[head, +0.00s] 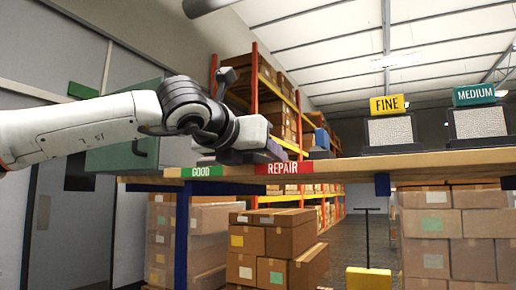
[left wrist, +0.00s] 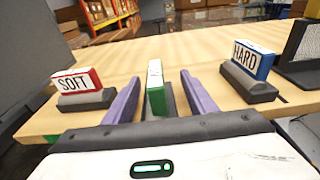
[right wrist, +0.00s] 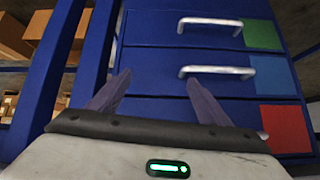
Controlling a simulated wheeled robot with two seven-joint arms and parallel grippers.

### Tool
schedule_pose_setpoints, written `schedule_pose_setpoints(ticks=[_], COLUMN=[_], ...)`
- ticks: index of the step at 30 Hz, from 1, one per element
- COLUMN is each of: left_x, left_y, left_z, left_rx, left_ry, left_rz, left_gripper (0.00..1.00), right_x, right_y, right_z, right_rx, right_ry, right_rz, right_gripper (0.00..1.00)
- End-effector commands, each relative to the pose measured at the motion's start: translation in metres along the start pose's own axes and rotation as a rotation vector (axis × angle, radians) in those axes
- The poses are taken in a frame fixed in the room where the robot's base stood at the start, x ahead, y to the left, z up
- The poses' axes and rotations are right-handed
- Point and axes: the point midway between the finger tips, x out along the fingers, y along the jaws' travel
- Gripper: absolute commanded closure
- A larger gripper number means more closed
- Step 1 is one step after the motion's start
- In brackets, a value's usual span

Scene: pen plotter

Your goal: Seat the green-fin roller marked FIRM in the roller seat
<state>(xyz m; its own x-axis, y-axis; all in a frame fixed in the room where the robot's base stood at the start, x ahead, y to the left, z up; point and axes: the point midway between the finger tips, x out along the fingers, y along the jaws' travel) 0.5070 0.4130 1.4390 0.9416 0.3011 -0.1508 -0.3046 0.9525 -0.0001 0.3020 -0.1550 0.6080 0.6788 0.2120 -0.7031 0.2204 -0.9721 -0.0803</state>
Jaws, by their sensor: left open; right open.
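In the left wrist view, a block with a green and white upright fin (left wrist: 156,90) stands on a dark base between red-topped SOFT (left wrist: 76,86) and blue HARD (left wrist: 249,68) blocks. No lettering shows on the green one, so FIRM cannot be read. My left gripper (left wrist: 160,95) is open, with one purple finger on each side of the green fin; contact cannot be told. In the head view, this gripper (head: 255,152) is low over the table's front edge. My right gripper (right wrist: 156,85) is open and empty before blue drawers. I cannot make out the roller seat.
The wooden table (head: 440,163) carries GOOD (head: 202,172) and REPAIR (head: 284,168) labels on its front edge. FINE (head: 388,104) and MEDIUM (head: 475,95) signs top framed pads at the right. The blue drawers (right wrist: 215,55) have silver handles and coloured squares.

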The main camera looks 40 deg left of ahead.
Motion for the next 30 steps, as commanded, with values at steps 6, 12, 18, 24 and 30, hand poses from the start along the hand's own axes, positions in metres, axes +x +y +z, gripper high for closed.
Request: schedule_pose_setpoints(ticks=[6, 12, 18, 24, 30], left_x=[0.005, 0.005, 0.005, 0.004, 0.0], left_y=[0.0, 0.0, 0.0, 0.0, 0.0], left_z=[-0.002, -0.002, -0.001, 0.001, 0.03], left_rx=[0.001, 0.0, 0.0, 0.0, -0.001], left_ry=[0.0, 0.0, -0.001, -0.001, -0.004], left_rz=[-0.003, -0.003, -0.003, -0.003, -0.002], left_gripper=[0.49, 0.71, 0.96, 0.96, 0.96], right_x=[0.001, 0.001, 0.0, -0.001, -0.006], right_y=[0.005, 0.004, 0.004, 0.003, 0.002], right_z=[-0.003, 0.003, 0.004, 0.001, -0.006], right_rx=[0.001, 0.001, -0.001, -0.002, -0.001], right_ry=[0.004, -0.008, -0.009, -0.004, 0.0], right_rz=[0.008, 0.008, 0.007, 0.005, 0.003], right_gripper=[0.29, 0.29, 0.29, 0.29, 0.29])
